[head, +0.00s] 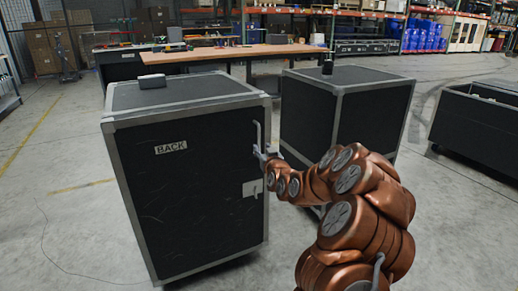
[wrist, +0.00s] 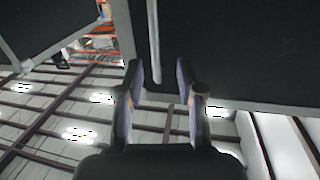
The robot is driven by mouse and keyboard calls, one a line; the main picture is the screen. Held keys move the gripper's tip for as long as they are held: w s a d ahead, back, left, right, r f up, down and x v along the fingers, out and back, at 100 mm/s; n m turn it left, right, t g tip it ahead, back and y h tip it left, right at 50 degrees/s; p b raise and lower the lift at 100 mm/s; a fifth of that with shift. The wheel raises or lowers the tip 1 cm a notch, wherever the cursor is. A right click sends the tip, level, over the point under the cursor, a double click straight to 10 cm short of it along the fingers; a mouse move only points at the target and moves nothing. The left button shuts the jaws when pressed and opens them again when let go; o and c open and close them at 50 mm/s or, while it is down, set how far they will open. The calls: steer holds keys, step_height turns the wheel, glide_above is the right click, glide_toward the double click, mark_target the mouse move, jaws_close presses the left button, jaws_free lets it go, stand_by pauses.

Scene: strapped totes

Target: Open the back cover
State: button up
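The back cover (head: 190,205) is the dark front panel of a black case with grey metal edges, marked with a white BACK label (head: 171,147). It looks closed. A grey vertical bar handle (head: 257,136) is near its upper right edge, with a light latch plate (head: 252,188) below. My gripper (head: 264,153) is at the handle's lower part. In the wrist view, the fingers of my gripper (wrist: 159,68) are apart, with the handle (wrist: 153,35) running between them. Gaps show beside the bar, so the gripper is open around it and not clamped.
A small grey box (head: 152,81) lies on the case top. A second black case (head: 355,115) stands close on the right, behind my arm. A long black case (head: 480,130) is at far right. A wooden workbench (head: 235,53) stands behind.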

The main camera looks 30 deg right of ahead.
mark_target(259, 141)
steer(key=shift+d+b+x, duration=0.15)
steer(key=shift+x, duration=1.8)
steer(key=shift+d+b+x, duration=0.15)
steer(key=shift+x, duration=1.85)
steer(key=shift+s, duration=0.1)
jaws_close()
